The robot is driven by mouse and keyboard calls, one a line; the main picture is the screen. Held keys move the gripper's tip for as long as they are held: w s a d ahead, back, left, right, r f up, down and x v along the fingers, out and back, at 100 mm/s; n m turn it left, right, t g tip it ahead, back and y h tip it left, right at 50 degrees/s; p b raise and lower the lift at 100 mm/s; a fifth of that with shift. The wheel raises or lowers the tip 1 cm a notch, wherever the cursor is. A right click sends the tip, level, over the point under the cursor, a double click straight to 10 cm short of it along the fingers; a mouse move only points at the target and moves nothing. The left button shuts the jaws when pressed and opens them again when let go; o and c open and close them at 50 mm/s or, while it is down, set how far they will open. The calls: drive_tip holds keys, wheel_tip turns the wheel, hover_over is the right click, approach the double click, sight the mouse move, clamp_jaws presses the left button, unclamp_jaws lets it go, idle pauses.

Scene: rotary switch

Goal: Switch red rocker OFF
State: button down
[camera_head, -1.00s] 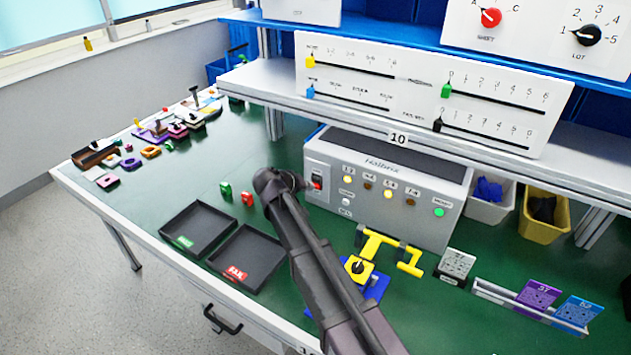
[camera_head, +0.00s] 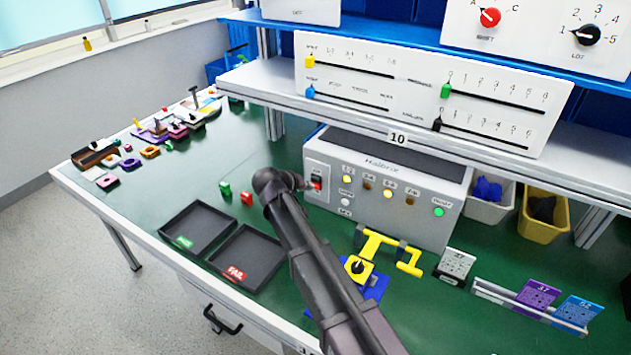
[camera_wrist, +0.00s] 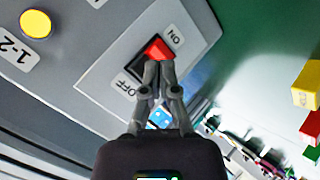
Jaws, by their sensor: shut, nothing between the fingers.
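The red rocker (camera_wrist: 156,49) sits in a dark frame on a grey plate, with "ON" printed at one end and "OFF" at the other. In the wrist view my gripper (camera_wrist: 158,66) is shut and empty, its fingertips over or right at the rocker's lower edge; I cannot tell whether they touch. In the head view the red rocker (camera_head: 316,184) is on the left of the grey box's front panel. My gripper (camera_head: 303,184) reaches it from the left, mostly hidden by my arm.
The grey box (camera_head: 425,215) carries several lit buttons, including a yellow one (camera_wrist: 36,23) near the rocker. Two black trays (camera_head: 247,258) lie left of my arm. A green block (camera_head: 225,188) and a red block (camera_head: 246,199) stand near my wrist. A yellow handle (camera_head: 408,262) is right of my arm.

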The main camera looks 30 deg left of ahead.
drive_tip(key=shift+w+r, duration=0.1)
drive_tip(key=shift+w, duration=0.65)
idle(1.0)
drive_tip(key=shift+s, duration=0.2)
drive_tip(key=shift+s, duration=0.6)
drive_tip(key=shift+s, duration=0.15)
idle(0.3)
drive_tip(key=shift+s+a+f+b, duration=0.15)
drive_tip(key=shift+s+f+b, duration=0.1)
drive_tip(key=shift+s, duration=0.9)
drive_tip(key=shift+s+a+f+b, duration=0.1)
drive_tip(key=shift+s+f, duration=0.1)
drive_tip(key=shift+s, duration=0.95)
